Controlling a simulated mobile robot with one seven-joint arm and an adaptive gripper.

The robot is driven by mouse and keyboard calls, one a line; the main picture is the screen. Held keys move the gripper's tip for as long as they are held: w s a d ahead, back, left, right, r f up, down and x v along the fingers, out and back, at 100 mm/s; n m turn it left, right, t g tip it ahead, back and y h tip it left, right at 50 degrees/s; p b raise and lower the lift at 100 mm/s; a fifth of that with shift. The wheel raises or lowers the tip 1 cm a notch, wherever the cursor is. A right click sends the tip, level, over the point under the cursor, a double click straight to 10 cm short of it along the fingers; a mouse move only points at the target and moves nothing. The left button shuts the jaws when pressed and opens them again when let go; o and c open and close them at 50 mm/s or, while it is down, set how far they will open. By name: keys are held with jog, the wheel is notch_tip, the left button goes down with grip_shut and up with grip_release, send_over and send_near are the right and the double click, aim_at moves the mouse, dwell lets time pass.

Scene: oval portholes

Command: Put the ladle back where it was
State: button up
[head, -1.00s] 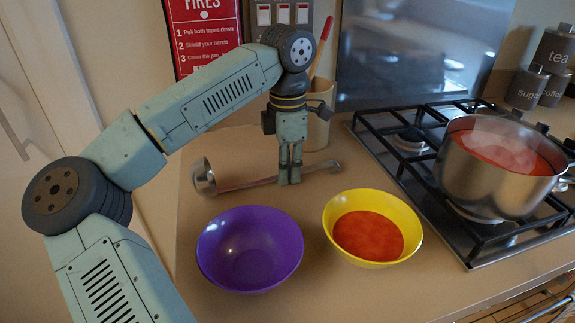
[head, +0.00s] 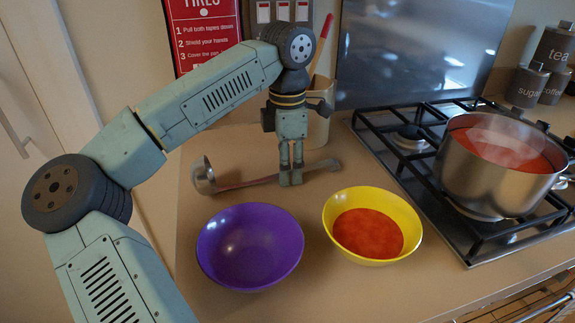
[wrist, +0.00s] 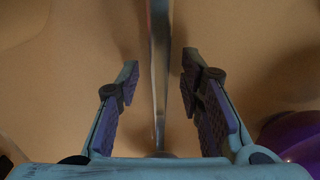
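The metal ladle (head: 235,184) lies on the counter behind the two bowls, its round cup at the left and its handle running right. The ladle's handle also shows in the wrist view (wrist: 160,65). My gripper (head: 291,181) points down over the handle. In the wrist view my gripper (wrist: 156,85) is open, with one finger on each side of the handle and a gap on both sides. The part of the handle behind the fingers is hidden in the head view.
A purple bowl (head: 240,255), empty, and a yellow bowl (head: 330,215) with red soup stand in front. A steaming pot of red soup (head: 490,185) sits on the gas hob (head: 400,165) at right. A utensil holder (head: 318,130) stands behind my gripper.

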notch_tip(320, 180, up, 12)
dwell(0.4)
jog(key=shift+f, duration=0.1)
